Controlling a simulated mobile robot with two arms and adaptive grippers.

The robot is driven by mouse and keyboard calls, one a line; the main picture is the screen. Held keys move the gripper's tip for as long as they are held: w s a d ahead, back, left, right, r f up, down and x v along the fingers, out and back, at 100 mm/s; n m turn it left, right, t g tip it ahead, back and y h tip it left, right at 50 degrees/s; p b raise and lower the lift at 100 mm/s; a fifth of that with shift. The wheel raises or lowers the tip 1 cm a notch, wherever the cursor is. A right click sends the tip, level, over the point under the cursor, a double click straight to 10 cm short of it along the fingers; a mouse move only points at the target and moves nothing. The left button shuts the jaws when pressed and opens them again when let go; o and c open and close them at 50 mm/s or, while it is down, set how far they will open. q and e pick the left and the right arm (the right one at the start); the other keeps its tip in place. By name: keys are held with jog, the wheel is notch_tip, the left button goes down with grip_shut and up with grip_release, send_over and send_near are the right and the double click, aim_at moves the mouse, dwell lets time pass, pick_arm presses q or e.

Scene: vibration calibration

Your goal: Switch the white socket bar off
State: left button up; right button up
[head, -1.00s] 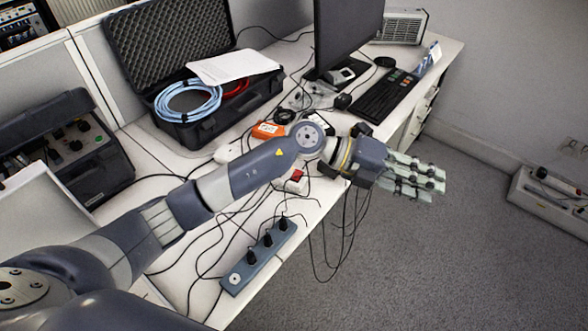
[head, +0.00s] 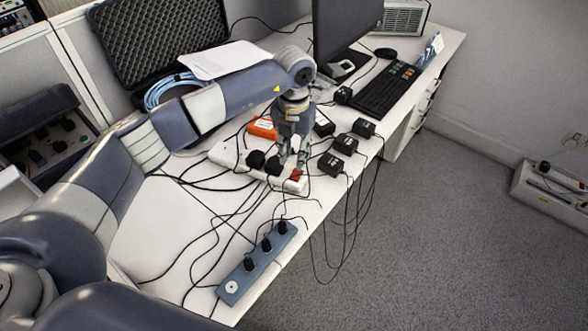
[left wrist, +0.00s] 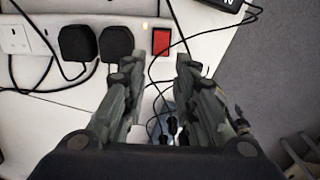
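The white socket bar (head: 232,159) lies on the white desk in the head view, with black plugs in it and a red switch (head: 296,174) at its right end. In the left wrist view the bar (left wrist: 141,38) runs across the top and its red switch (left wrist: 161,42) faces up, uncovered. My left gripper (head: 291,160) points down over the bar close to the switch. In the left wrist view its fingers (left wrist: 160,66) are apart with nothing between them; whether they touch the bar cannot be told. My right gripper is not in view.
A blue-grey socket bar (head: 258,262) with black plugs lies near the desk's front edge. Black adapters (head: 345,144) sit right of the white bar, with cables hanging over the edge. An orange box (head: 262,128), monitor (head: 345,35) and keyboard (head: 385,92) are behind.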

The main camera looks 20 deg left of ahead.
aim_at(294, 178)
pick_arm(q)
notch_tip(294, 178, down, 7)
jog(key=shift+f+p, duration=0.1)
jog(key=shift+p, duration=0.2)
grip_shut()
